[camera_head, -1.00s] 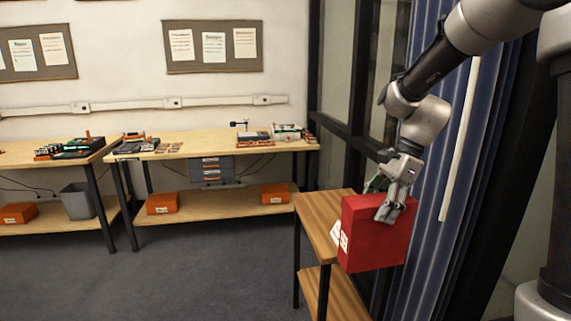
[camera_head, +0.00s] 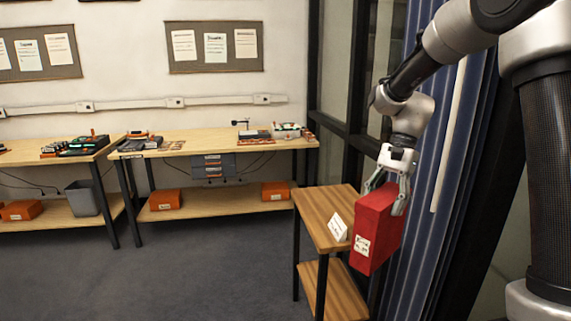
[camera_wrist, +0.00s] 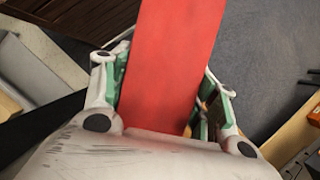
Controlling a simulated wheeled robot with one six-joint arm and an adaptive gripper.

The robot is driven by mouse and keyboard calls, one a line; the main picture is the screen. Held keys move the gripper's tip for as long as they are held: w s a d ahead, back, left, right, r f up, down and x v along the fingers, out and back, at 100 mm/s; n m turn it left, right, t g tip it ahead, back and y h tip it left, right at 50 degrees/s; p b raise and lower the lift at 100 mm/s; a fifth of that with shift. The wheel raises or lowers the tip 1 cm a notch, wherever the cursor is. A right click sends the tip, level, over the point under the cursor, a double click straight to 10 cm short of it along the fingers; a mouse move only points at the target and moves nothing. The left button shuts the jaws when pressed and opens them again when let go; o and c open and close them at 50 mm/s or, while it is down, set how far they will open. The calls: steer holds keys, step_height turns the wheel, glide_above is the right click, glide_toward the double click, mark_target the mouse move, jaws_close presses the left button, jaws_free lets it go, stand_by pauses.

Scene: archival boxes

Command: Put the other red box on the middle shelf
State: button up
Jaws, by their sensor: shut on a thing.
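A red box (camera_head: 374,228) with a white label on its narrow end is in my gripper (camera_head: 387,193) in the head view. The fingers are closed on its two sides near the top, and the box hangs upright beside the right edge of a small wooden table (camera_head: 322,207). In the wrist view the red box (camera_wrist: 170,60) fills the space between the fingers (camera_wrist: 165,105). No middle shelf can be made out as such; the small table has a top and a lower shelf (camera_head: 335,287).
A white card (camera_head: 337,227) stands on the small table. Workbenches (camera_head: 225,145) line the back wall, with orange boxes (camera_head: 165,199) on their lower shelves. A grey bin (camera_head: 83,198) stands left. Blue curtain and dark frames are close on the right. The floor in front is clear.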

steer(key=w+d+f+n+h, duration=0.1)
steer(key=f+n, duration=0.1)
steer(key=f, duration=0.1)
steer(key=w+d+f+n+g, duration=0.1)
steer(key=w+f+n, duration=0.1)
steer(key=n, duration=0.1)
steer(key=w+d+f+n+h, duration=0.1)
steer(key=w+f+n, duration=0.1)
steer(key=f, duration=0.1)
steer(key=shift+w+d+f+n+g+h, duration=0.25)
steer(key=shift+d+f+n+g+h, duration=0.05)
steer(key=shift+f+n, duration=0.1)
steer(key=shift+n+h, duration=0.3)
steer(key=shift+n, duration=0.6)
steer(key=f, duration=0.4)
steer(key=w+d+f, duration=0.1)
steer(key=f, duration=0.1)
steer(key=shift+d+f, duration=0.1)
steer(key=x, duration=0.5)
steer(key=shift+w+f, duration=0.3)
steer(key=shift+w, duration=0.05)
